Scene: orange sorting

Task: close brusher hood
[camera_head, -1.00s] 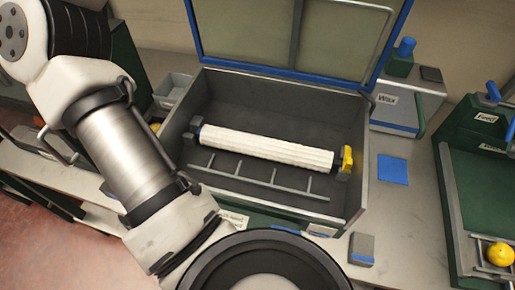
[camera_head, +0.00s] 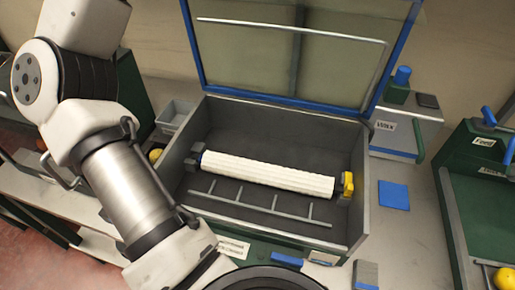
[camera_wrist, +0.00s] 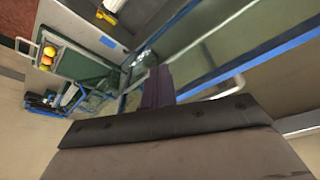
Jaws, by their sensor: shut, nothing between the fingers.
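The brusher is a grey open-topped box (camera_head: 350,222) with a white brush roller (camera_head: 265,172) lying across its inside. Its hood (camera_head: 240,60) stands raised at the back, a greenish panel with a blue frame and a long grey handle bar (camera_head: 290,30). In the wrist view the hood's blue edge (camera_wrist: 262,52) and a pale bar (camera_wrist: 215,91) run close beside my gripper (camera_wrist: 157,72). The gripper's dark fingers are together and hold nothing. I cannot tell whether they touch the hood.
A wax unit (camera_head: 400,135) stands right of the brusher, with a blue pad (camera_head: 394,195) on the counter before it. A green feed unit (camera_head: 480,150) is at the far right. A small grey bin (camera_head: 174,115) is at the left.

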